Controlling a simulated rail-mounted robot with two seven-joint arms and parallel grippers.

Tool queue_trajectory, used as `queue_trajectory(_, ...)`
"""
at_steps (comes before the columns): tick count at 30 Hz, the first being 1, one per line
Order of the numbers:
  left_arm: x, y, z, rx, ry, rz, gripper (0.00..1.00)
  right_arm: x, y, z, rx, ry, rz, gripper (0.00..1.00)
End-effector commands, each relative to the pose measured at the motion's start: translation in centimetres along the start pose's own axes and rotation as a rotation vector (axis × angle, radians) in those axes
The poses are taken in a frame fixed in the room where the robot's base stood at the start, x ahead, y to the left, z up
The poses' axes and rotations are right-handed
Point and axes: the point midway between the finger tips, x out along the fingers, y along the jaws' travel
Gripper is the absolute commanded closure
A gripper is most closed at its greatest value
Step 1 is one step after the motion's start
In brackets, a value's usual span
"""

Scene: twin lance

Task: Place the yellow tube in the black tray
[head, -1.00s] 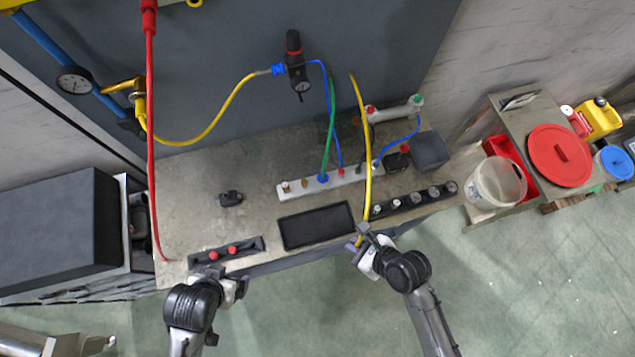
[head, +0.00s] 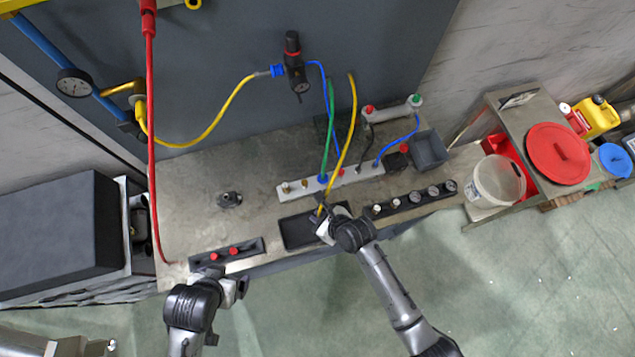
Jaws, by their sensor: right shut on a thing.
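The yellow tube (head: 350,130) hangs from the back wall and runs down across the bench, its lower end at my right gripper (head: 321,210). The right gripper is shut on that end and is over the right part of the black tray (head: 286,234). The tray is a shallow rectangle near the bench's front edge; the gripper and wrist hide part of it. I cannot tell whether the tube end touches the tray floor. My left gripper (head: 232,280) is at the front edge, near the dark strip with red knobs; its fingers are too unclear to judge.
The dark strip with red knobs (head: 210,257) lies left of the tray, a black gauge block (head: 412,201) right. Behind is a pale manifold (head: 303,187) with green and blue hoses. Another yellow hose (head: 212,132) joins the wall regulator (head: 295,65). A red hose (head: 152,130) hangs at left.

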Motion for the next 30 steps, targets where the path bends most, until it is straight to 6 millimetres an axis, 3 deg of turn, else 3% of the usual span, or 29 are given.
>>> queue_trajectory(5, 0.0, 0.0, 0.0, 0.000, 0.000, 0.000, 0.06, 0.8, 0.1, 0.0, 0.001, 0.000, -0.001, 1.00)
queue_trajectory(15, 0.2, 0.0, 0.1, 0.000, 0.000, 0.000, 0.06, 3.4, 0.1, -2.5, 0.000, 0.002, -0.001, 1.00)
queue_trajectory(29, 0.2, 0.0, 0.1, 0.000, 0.000, 0.000, 0.06, 3.7, 0.1, -2.9, 0.002, 0.001, -0.001, 1.00)
queue_trajectory(30, 0.2, 0.0, 0.1, 0.000, 0.000, 0.000, 0.06, 3.7, 0.1, -2.8, 0.001, 0.001, -0.001, 0.87)
